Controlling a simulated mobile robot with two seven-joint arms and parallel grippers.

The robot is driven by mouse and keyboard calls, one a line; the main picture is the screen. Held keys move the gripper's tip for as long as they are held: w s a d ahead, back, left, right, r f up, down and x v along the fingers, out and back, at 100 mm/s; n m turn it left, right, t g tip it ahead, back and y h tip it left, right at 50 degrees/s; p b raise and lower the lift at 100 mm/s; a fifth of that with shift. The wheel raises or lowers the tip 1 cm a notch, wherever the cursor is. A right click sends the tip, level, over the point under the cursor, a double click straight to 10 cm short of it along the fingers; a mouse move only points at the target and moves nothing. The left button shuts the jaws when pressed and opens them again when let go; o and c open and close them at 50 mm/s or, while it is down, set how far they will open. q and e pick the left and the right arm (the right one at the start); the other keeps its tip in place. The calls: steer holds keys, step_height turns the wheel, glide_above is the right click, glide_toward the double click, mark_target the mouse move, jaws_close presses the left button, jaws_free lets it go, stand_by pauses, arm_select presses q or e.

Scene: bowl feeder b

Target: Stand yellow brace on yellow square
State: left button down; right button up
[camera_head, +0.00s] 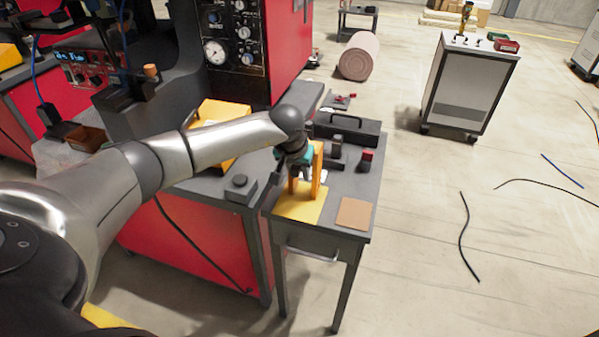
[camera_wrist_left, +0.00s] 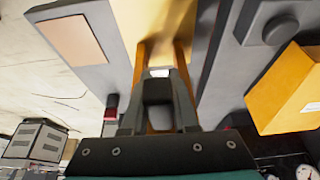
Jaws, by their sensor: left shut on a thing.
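The yellow brace (camera_head: 318,168) is an upright, orange-yellow piece with two legs in the head view. It is over the yellow square (camera_head: 300,208) near the front of the small grey table. Its legs (camera_wrist_left: 139,70) also show in the left wrist view, pointing toward the yellow square (camera_wrist_left: 150,18). My left gripper (camera_head: 303,170) is shut on the brace from the left side. Whether the lower ends touch the square or hover just above it, I cannot tell. My right gripper is in neither view.
A tan square (camera_head: 355,213) lies right of the yellow one. A black toolbox (camera_head: 348,130) and a red-topped block (camera_head: 366,160) stand behind. A grey block with a knob (camera_head: 240,188) and a yellow box (camera_head: 222,112) are on the left.

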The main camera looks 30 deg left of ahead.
arm_select(q)
steer(key=c, duration=0.7)
jaws_free()
steer(key=shift+f, duration=0.1)
steer(key=p+v, duration=0.1)
steer(key=v, duration=1.1)
steer(key=shift+s+p, duration=0.1)
steer(key=shift+p, duration=0.2)
steer(key=shift+d, duration=0.1)
